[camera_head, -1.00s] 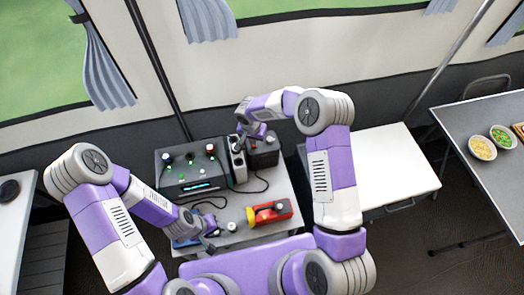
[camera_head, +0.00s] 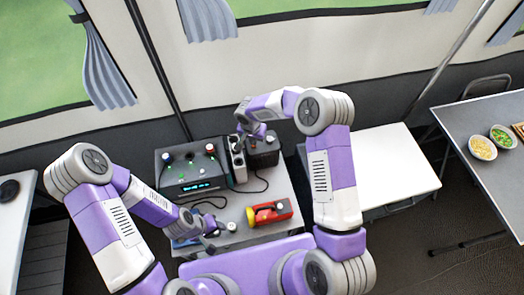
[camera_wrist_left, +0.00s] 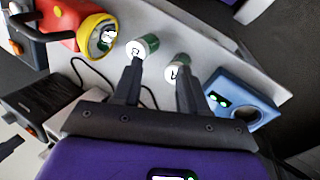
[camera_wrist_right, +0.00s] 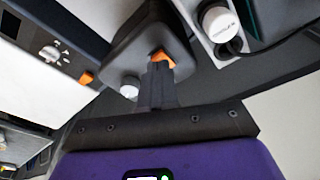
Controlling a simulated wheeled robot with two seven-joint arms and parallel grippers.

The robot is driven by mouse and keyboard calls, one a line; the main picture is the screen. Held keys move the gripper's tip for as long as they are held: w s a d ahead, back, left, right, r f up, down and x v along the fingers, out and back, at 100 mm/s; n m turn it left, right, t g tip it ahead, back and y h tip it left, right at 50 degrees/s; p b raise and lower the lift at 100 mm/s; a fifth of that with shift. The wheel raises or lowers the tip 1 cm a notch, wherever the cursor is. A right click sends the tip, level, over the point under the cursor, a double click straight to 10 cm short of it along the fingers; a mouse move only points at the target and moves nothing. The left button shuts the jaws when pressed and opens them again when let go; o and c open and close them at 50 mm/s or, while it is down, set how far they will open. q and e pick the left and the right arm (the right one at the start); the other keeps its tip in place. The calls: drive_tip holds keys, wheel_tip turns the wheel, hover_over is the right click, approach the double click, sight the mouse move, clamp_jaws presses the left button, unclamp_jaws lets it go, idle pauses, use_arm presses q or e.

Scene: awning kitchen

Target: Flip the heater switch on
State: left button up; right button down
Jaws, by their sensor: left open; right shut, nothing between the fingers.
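A dark box (camera_head: 265,152) stands at the back right of the small table. In the right wrist view this dark box (camera_wrist_right: 130,45) carries an orange switch (camera_wrist_right: 167,60) and a white knob (camera_wrist_right: 130,87); I cannot tell for certain that it is the heater. My right gripper (camera_wrist_right: 160,72) is shut and empty, its tips right at the orange switch and partly hiding it; I cannot tell whether they touch. My left gripper (camera_wrist_left: 158,75) is open over the table's front, near two green and white cylinders (camera_wrist_left: 146,45).
A red and yellow flashlight (camera_head: 270,213) lies in front. A blue device (camera_wrist_left: 245,95) is beside my left gripper. A white table (camera_head: 375,165) at right is clear.

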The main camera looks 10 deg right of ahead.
use_arm(q)
drive_tip(key=shift+f+b, duration=0.75)
drive_tip(key=shift+f, duration=0.05)
use_arm(e)
drive_tip(key=shift+f, duration=0.75)
use_arm(q)
drive_tip(key=shift+r+p, duration=1.35)
drive_tip(key=shift+p, duration=0.05)
use_arm(e)
drive_tip(key=shift+r, duration=3.55)
